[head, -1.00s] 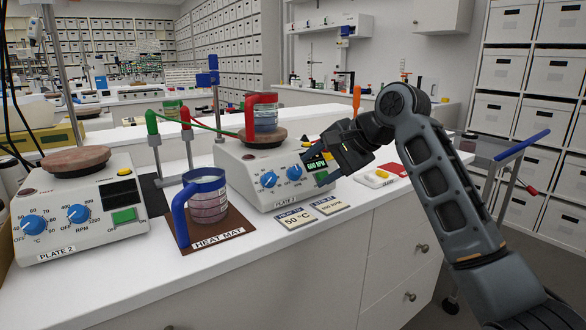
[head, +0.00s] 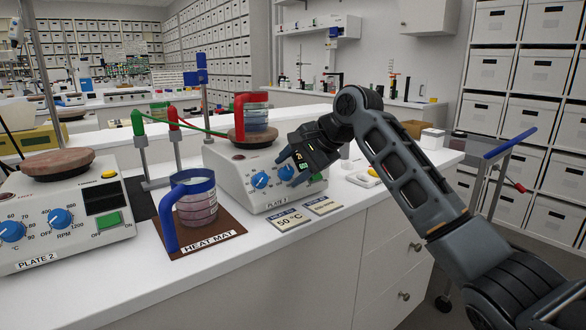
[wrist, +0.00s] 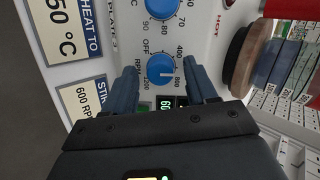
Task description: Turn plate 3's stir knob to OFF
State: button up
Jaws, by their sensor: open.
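Plate 3 (head: 226,184) is a white stirrer with two blue knobs on its sloped front. Its stir knob (wrist: 161,69), ringed by OFF, 400, 800 and 1200 RPM, has its white pointer between 400 and 800. In the head view my gripper mostly hides this knob. My gripper (head: 288,168) is open in front of the panel. In the wrist view its two fingers (wrist: 163,82) lie either side of the stir knob; I cannot tell whether they touch it. The heat knob (head: 260,179) is just left. The display (wrist: 166,104) is partly hidden.
A red-handled jug (head: 256,112) stands on plate 3's round top. A blue-handled jug (head: 195,202) stands on the brown heat mat (head: 165,240). Plate 2 (head: 60,225) is at left. Two cards (head: 290,222) lie before plate 3.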

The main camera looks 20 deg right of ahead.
jog(key=shift+c, duration=0.5)
jog(key=c, duration=1)
jog(key=shift+o, duration=0.2)
